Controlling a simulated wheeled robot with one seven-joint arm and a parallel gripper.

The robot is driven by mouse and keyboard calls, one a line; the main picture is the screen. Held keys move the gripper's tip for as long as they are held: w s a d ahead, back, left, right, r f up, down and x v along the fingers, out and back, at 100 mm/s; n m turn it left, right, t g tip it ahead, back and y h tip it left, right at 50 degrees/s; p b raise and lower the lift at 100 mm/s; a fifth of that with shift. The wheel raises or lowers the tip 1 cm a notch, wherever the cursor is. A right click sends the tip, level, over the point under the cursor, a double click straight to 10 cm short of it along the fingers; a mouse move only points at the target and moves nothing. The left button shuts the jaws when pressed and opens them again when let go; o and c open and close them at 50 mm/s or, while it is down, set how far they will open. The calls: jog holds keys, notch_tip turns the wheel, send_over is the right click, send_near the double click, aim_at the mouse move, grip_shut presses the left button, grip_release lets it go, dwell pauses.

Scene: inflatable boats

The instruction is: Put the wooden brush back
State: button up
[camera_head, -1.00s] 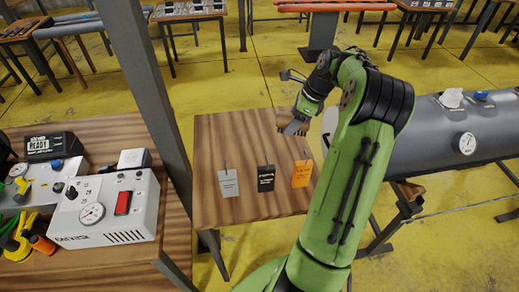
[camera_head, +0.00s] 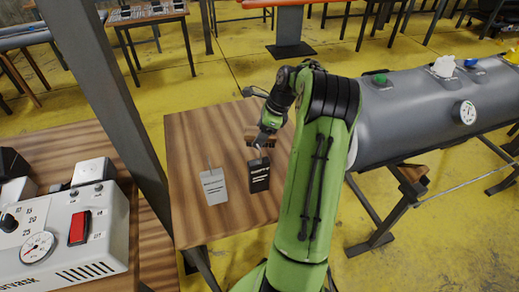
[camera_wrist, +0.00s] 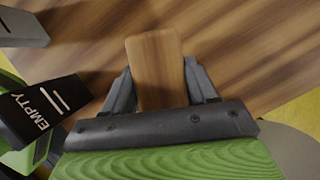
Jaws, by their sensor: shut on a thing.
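The wooden brush (camera_wrist: 157,65) is a brown wooden block with rounded corners, held between the two dark fingers of my gripper (camera_wrist: 160,88) in the wrist view. Its bristles are not seen. In the head view my gripper (camera_head: 263,138) is over the wooden table (camera_head: 205,135), just behind the black tag, with the brush (camera_head: 250,141) partly showing. I cannot tell whether the brush touches the table top.
A grey tag (camera_head: 214,187) and a black tag (camera_head: 260,175) stand on the table's front half; the black one reads EMPTY in the wrist view (camera_wrist: 45,108). A post (camera_head: 110,100) is at left, a grey boat tube (camera_head: 420,115) at right. The table's left back is clear.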

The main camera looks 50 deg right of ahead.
notch_tip(320, 180, down, 4)
jog(key=shift+f+b, duration=0.2)
jog(key=shift+b, duration=0.65)
jog(key=shift+r, duration=0.15)
jog(key=o, duration=1.1)
